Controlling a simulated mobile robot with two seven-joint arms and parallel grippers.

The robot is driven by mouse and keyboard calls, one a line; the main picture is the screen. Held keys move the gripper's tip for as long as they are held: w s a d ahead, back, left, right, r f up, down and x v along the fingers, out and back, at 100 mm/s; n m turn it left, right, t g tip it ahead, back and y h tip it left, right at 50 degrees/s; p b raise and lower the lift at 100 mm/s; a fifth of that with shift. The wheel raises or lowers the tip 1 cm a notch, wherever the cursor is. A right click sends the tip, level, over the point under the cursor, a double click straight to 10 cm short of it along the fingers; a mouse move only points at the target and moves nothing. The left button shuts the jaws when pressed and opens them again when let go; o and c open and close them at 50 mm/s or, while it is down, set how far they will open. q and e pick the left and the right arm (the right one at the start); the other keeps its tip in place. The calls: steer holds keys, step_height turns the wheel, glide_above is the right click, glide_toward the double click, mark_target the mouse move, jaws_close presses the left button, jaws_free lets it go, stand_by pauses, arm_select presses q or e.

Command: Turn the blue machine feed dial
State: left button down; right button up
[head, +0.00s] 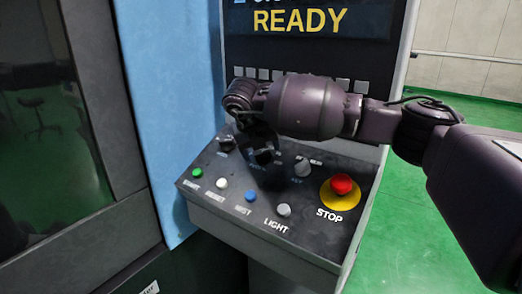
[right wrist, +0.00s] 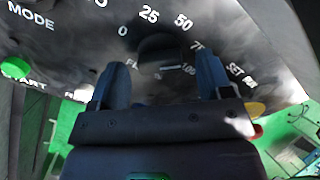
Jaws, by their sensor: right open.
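The feed dial (right wrist: 160,52) is a dark knob on the black control panel, with white numbers around it. It shows in the right wrist view at the upper middle. My right gripper (right wrist: 161,78) is open, with one bluish finger on each side of the dial's near part. I cannot tell whether the fingers touch it. In the head view my right gripper (head: 262,152) points down at the middle of the panel and covers most of the dial. My left gripper is not in view.
A red stop button (head: 342,184) on a yellow base sits right of the gripper. Green (head: 197,173), white and blue buttons and a grey light knob (head: 284,210) line the panel's front. The key switch (head: 302,167) is close by. The READY screen (head: 300,20) stands behind.

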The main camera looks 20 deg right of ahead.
steer(key=v, duration=1)
